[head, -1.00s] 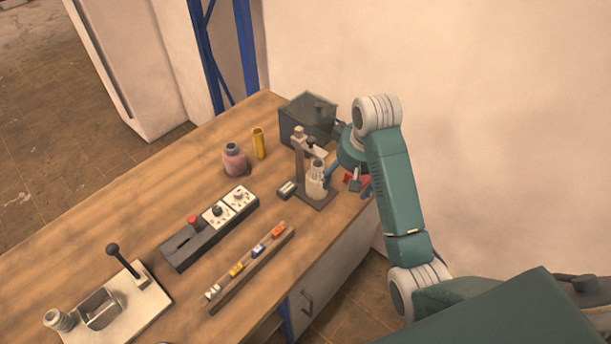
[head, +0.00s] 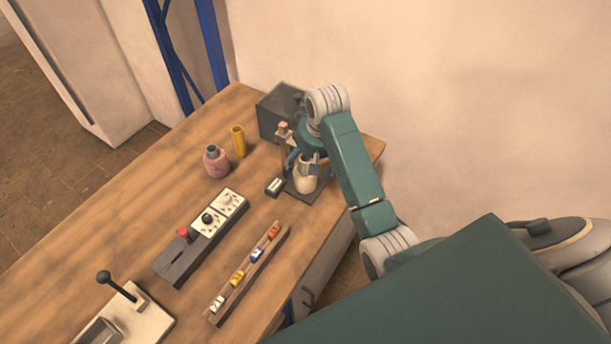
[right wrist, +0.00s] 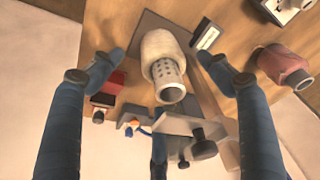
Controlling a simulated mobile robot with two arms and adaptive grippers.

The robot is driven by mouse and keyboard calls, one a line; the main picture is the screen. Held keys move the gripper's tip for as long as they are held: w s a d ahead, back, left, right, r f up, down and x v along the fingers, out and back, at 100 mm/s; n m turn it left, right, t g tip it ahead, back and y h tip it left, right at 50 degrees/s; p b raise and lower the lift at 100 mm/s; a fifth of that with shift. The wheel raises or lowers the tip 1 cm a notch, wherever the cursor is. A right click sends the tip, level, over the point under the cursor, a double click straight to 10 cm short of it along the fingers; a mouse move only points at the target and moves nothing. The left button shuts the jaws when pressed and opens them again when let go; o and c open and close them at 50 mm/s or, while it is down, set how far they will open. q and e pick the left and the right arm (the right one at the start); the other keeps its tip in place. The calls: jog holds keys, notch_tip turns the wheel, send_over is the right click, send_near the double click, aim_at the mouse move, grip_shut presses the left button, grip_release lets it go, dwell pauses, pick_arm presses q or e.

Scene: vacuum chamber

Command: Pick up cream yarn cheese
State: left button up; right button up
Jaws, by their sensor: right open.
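The cream yarn cheese (head: 305,183) stands on the dark base plate of a small stand near the table's far right corner. In the right wrist view it is a cream body (right wrist: 158,46) with a perforated tube sticking out of its end towards me. My right gripper (head: 309,165) is open at the top of the cheese and partly hides it. In the right wrist view its two blue fingers (right wrist: 162,62) lie on either side of the cheese, with gaps visible. My left gripper is not in view.
The stand's post (head: 284,137) and a dark box (head: 276,113) are close by the right gripper.

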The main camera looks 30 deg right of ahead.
aim_at(306, 168)
jog(key=shift+w+f, duration=0.2)
jog(key=shift+f, duration=0.1)
jog(key=p+x, duration=0.2)
jog(key=x, duration=0.1)
jog(key=shift+w+a+f, duration=0.15)
jog(key=shift+w, duration=0.25)
jog(key=shift+w+f, duration=0.15)
jog(key=shift+f, duration=0.35)
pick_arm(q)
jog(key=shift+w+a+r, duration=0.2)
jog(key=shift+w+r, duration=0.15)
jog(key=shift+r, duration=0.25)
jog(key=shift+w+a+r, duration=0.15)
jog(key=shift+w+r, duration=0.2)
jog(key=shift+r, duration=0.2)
pick_arm(e)
jog(key=c, duration=1.2)
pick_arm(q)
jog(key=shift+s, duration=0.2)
pick_arm(e)
jog(key=shift+c, duration=1.2)
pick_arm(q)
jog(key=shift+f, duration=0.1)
pick_arm(e)
jog(key=shift+r, duration=0.1)
